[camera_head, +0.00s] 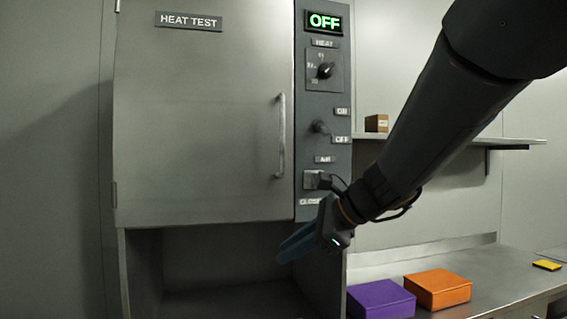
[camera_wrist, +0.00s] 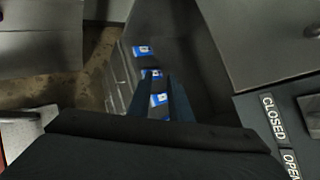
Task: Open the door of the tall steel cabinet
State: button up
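The tall steel cabinet's door (camera_head: 205,110) is shut flat against its frame. It bears a HEAT TEST label, hinges on its left edge and a vertical bar handle (camera_head: 281,137) near its right edge. My gripper (camera_head: 284,252) has blue fingers and is below the door's lower right corner, well below the handle and touching nothing that I can see. In the wrist view the fingers (camera_wrist: 160,88) look apart, with nothing held between them. The control panel (camera_head: 326,90) right of the door shows a lit green OFF, a HEAT knob and an ON/OFF switch.
An AIR control (camera_head: 316,180) sits low on the panel, partly near my arm; CLOSED (camera_wrist: 273,117) and OPEN labels show in the wrist view. Purple (camera_head: 381,299) and orange (camera_head: 437,288) boxes stand on the right counter. A wall shelf (camera_head: 510,141) holds a small brown box.

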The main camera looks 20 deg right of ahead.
jog(key=w+d+r+m+t+y, duration=0.1)
jog(key=d+r+m+t+y, duration=0.2)
jog(key=r, duration=0.9)
jog(key=w+d+r+m+t, duration=0.2)
jog(key=r+m+t, duration=0.25)
jog(key=r, duration=0.75)
jog(key=shift+g, duration=0.25)
jog(key=shift+r+p+x, duration=0.2)
jog(key=shift+p+x, duration=0.25)
jog(key=shift+x, duration=1.45)
jog(key=shift+r+p+x, duration=0.2)
jog(key=shift+p+x, duration=0.25)
jog(key=shift+x, duration=1.4)
jog(key=shift+a, duration=0.1)
jog(key=shift+c, duration=0.5)
grip_shut()
